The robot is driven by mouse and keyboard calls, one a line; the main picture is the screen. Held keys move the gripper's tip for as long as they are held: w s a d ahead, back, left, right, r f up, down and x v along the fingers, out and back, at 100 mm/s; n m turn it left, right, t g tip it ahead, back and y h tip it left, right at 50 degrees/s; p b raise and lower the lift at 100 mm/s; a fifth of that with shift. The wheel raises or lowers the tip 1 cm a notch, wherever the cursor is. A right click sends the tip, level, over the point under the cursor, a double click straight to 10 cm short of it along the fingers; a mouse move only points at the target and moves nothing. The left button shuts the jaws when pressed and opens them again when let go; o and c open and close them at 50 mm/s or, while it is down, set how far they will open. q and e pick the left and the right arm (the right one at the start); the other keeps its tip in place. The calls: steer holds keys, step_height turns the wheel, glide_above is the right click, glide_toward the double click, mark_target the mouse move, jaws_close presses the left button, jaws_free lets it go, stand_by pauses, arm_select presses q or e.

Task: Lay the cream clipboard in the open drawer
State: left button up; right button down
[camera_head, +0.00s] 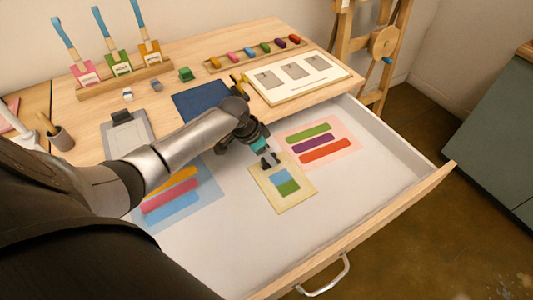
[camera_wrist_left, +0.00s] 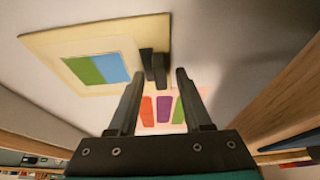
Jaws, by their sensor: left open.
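The cream clipboard (camera_head: 268,196) lies in the open drawer (camera_head: 350,200), bearing a blue and green picture. In the left wrist view the clipboard (camera_wrist_left: 95,88) shows its dark clip near one edge. My left gripper (camera_head: 268,160) is over the clip end of the clipboard. Its two fingers (camera_wrist_left: 157,92) are apart, with the clip showing beyond and between them. I cannot tell whether a finger touches the clip. My right gripper is not in view.
In the drawer, a blue sheet with coloured bars (camera_head: 180,198) lies left of the clipboard and a pink sheet (camera_head: 340,150) lies to the right. The drawer's front wall (camera_head: 400,210) is free. The tabletop holds a grey clipboard (camera_head: 128,138), a navy sheet (camera_head: 195,102) and a white board (camera_head: 330,82).

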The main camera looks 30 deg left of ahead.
arm_select(q)
steer(key=p+v, duration=0.3)
steer(key=v, duration=0.9)
steer(key=shift+r+p, duration=0.2)
steer(key=shift+p, duration=0.15)
steer(key=shift+d+f, duration=0.1)
